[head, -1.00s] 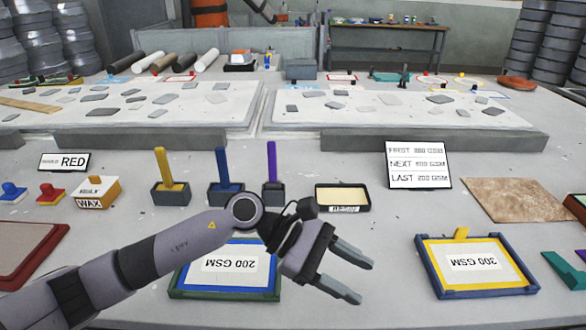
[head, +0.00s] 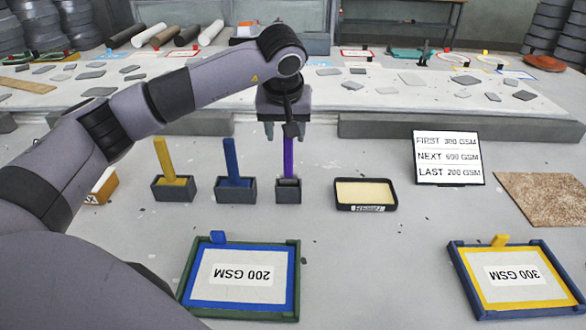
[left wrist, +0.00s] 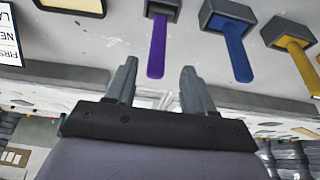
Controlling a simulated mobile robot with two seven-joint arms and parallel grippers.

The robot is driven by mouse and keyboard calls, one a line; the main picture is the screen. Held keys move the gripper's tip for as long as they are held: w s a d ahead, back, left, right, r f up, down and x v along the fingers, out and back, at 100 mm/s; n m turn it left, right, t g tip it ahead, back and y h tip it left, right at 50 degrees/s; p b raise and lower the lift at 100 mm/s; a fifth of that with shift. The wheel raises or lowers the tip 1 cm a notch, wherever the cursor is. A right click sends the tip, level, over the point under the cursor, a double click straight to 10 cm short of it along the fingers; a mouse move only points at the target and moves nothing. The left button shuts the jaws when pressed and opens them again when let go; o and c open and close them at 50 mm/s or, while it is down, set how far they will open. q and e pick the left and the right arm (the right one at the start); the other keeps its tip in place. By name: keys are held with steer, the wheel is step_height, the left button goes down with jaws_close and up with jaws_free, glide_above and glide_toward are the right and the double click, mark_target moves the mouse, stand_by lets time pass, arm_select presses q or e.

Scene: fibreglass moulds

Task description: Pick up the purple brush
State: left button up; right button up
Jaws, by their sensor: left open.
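The purple brush (head: 288,158) stands upright in a small dark holder (head: 288,191), handle up. My left gripper (head: 284,136) is above and around the handle's top in the head view, pointing down. In the left wrist view my left gripper (left wrist: 156,90) is open, and the purple brush (left wrist: 157,47) shows between and beyond its fingers. Whether the fingers touch the handle I cannot tell. My right gripper is not in view.
A blue brush (head: 232,160) and a yellow brush (head: 165,158) stand in holders to the left. A resin tray (head: 366,193) is at the right. Framed 200 GSM (head: 240,277) and 300 GSM (head: 515,277) boards lie in front. A sign (head: 448,158) stands right.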

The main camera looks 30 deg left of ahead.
mark_target(288, 146)
arm_select(q)
steer(key=p+x, duration=0.1)
steer(key=x, duration=0.5)
steer(key=shift+w+f, duration=0.15)
steer(key=shift+w, duration=0.1)
jaws_close()
